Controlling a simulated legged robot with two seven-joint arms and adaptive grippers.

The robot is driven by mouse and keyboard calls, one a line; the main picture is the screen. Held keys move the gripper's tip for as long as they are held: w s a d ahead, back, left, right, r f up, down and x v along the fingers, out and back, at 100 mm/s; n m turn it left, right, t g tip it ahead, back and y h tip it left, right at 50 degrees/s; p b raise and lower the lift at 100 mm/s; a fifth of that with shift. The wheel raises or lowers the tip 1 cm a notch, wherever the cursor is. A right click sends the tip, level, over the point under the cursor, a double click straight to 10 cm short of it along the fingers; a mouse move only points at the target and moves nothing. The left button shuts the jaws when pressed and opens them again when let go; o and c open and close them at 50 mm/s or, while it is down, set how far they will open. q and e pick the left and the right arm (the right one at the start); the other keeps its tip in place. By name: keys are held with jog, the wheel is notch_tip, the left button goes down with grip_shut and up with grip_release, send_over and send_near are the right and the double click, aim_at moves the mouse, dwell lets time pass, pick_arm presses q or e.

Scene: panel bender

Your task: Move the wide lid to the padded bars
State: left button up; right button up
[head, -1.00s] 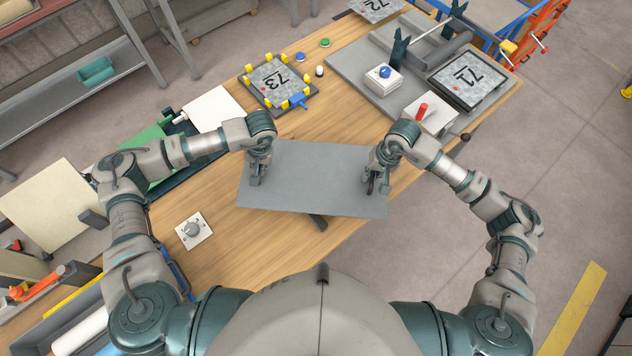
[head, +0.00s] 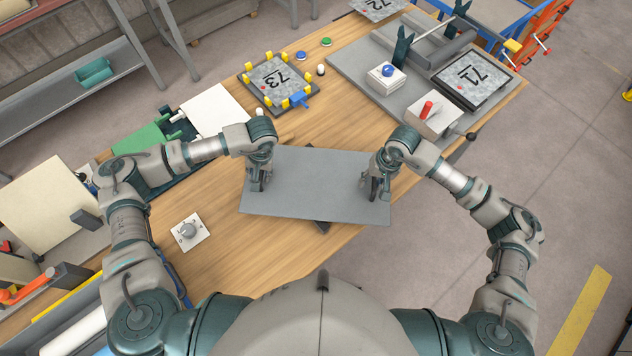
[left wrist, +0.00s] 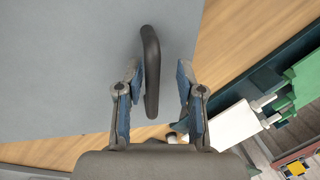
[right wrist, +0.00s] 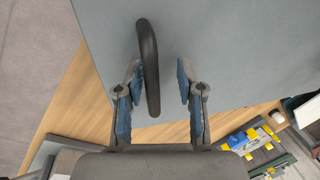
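The wide lid (head: 315,185) is a flat grey panel with two dark handles, lying level in front of me across the near table edge. My left gripper (head: 260,182) is over its left end; in the left wrist view the open fingers (left wrist: 157,85) stand either side of the left handle (left wrist: 151,70), which is closer to one finger. My right gripper (head: 373,185) is over the right end; in the right wrist view its open fingers (right wrist: 157,85) straddle the right handle (right wrist: 148,65). A dark bar (head: 320,227) pokes out under the lid's near edge; whether it is a padded bar I cannot tell.
A fixture board (head: 350,72) with a red-lever box (head: 430,115), a blue-knob box (head: 386,78) and plate 71 (head: 470,80) is at the back right. Plate 73 (head: 278,80) with yellow clamps lies behind the lid.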

pick_arm(q)
jog(key=r, duration=0.3)
jog(key=d+r, duration=0.1)
jog(key=shift+w+r, duration=0.15)
jog(key=shift+r, duration=0.25)
pick_arm(e)
jog(key=shift+a, duration=0.15)
jog(key=shift+d, duration=0.65)
jog(key=shift+r, duration=0.25)
pick_arm(q)
notch_tip(320, 180, up, 7)
jog(key=d, duration=0.2)
jog(key=shift+d+f, duration=0.15)
jog(key=shift+d, duration=0.1)
pick_arm(e)
notch_tip(320, 180, up, 11)
jog(key=d, duration=0.2)
jog(key=shift+d, duration=0.4)
pick_arm(q)
jog(key=shift+a, duration=0.4)
pick_arm(e)
jog(key=shift+w+a, duration=0.1)
jog(key=shift+a, duration=0.3)
